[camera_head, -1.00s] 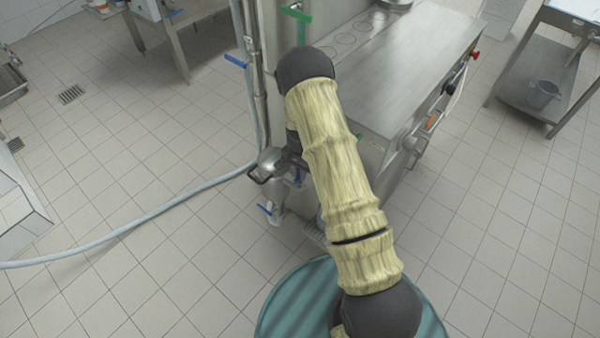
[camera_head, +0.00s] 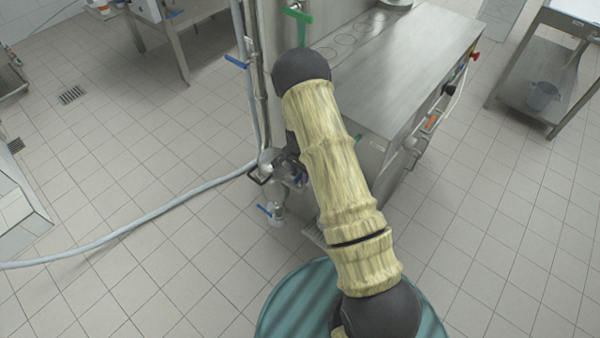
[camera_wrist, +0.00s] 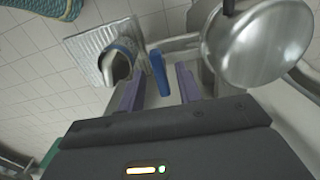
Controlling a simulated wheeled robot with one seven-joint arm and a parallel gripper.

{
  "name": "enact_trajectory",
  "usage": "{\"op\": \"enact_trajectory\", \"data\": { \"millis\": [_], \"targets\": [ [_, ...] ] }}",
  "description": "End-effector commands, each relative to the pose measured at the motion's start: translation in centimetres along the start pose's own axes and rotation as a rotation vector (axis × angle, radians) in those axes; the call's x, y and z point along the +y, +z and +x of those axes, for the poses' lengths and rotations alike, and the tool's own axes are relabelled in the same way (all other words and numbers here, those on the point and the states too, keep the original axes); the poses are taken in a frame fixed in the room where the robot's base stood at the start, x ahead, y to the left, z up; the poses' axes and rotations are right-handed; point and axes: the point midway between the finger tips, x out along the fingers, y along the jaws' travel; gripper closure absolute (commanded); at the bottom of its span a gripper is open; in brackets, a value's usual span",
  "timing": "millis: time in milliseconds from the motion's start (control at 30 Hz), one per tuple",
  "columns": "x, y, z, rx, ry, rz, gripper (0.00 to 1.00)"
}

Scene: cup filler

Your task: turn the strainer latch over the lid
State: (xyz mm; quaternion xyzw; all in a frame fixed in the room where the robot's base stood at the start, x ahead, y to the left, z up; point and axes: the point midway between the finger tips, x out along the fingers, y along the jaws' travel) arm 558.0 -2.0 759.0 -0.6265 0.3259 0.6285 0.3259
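The strainer's round shiny metal lid (camera_wrist: 262,45) fills the upper right of the wrist view. A dark piece (camera_wrist: 228,6) stands at its upper left edge; I cannot tell whether this is the latch. In the head view the strainer (camera_head: 268,158) shows small, beside the machine's pipes, with a black loop (camera_head: 261,176) on its left. My gripper (camera_wrist: 158,90) is open, its two purple fingers apart, left of and below the lid in the wrist view. A blue lever (camera_wrist: 159,72) shows in the gap between the fingers; contact is not visible. My arm mostly hides the gripper in the head view.
The steel filler machine (camera_head: 405,70) stands behind my arm. A blue-handled valve (camera_head: 266,211) is below the strainer. A grey hose (camera_head: 130,230) runs left across the tiled floor. A ridged metal plate (camera_wrist: 92,45) lies left of the fingers in the wrist view.

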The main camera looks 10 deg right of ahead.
Motion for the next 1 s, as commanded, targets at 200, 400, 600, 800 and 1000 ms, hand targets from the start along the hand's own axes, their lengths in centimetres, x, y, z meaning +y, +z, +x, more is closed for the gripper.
{"op": "enact_trajectory", "data": {
  "millis": [200, 400, 600, 800, 1000],
  "targets": [
    [0.0, -0.1, -0.1, 0.002, -0.001, 0.000, 0.65],
    [-0.1, -0.1, -1.4, 0.003, -0.003, -0.001, 0.65],
    [-0.1, -0.2, -4.8, 0.005, -0.005, -0.001, 0.65],
    [-0.1, -0.1, -8.7, 0.004, -0.004, -0.002, 0.65],
    [-0.1, -0.1, -12.8, 0.004, -0.005, -0.002, 0.65]
  ]
}}
